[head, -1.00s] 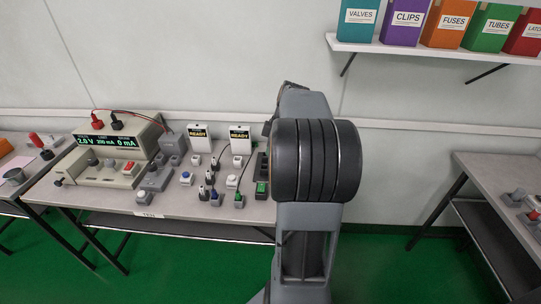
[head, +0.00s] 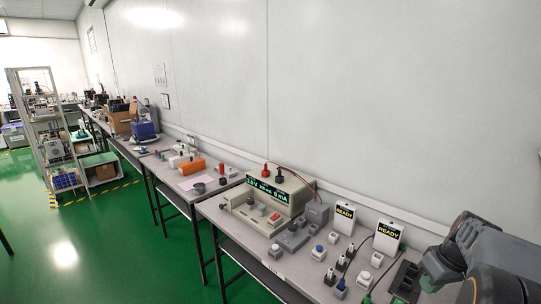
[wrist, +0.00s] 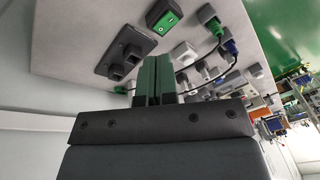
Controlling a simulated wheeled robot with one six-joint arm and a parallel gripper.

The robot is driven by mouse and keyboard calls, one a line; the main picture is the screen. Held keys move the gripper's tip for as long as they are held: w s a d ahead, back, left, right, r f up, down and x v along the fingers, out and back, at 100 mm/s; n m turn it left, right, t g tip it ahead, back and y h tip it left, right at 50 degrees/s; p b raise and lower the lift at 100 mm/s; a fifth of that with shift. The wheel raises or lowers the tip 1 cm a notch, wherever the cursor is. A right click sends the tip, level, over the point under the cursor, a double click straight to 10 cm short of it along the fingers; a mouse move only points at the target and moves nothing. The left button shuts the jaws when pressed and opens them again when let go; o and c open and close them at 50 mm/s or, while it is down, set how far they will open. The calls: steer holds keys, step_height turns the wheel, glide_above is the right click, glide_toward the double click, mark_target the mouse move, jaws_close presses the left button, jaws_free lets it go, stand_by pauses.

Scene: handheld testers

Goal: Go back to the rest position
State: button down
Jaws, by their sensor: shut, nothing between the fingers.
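My gripper (wrist: 154,80) shows in the wrist view with its two green fingers together and nothing between them. It is over the edge of the grey bench (wrist: 88,30), near a dark two-post block (wrist: 128,52) and a green-topped socket block (wrist: 164,24). I cannot tell its height above them. In the head view my arm fills the lower right corner, beside the right end of the tester bench. Most of the arm is cut off by the frame.
A bench power supply (head: 283,192) stands on the bench with two READY testers (head: 388,237) and several small connector blocks. A shelf rack (head: 48,130) stands far left. The green floor (head: 110,235) in front is clear.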

steer(key=s+a+r+p, duration=0.2)
steer(key=a+r+p, duration=0.1)
steer(key=a, duration=0.5)
steer(key=s+a+r+t+h+p, duration=0.1)
steer(key=s+a+r+p, duration=0.1)
steer(key=a, duration=0.6)
steer(key=s+a+r+m+p, duration=0.1)
steer(key=s+a+r+p, duration=0.2)
steer(key=a, duration=0.5)
step_height(320, 180, up, 2)
steer(key=shift+a+r+t+h+p, duration=0.3)
steer(key=shift+a+t+p, duration=0.1)
steer(key=shift+p, duration=0.45)
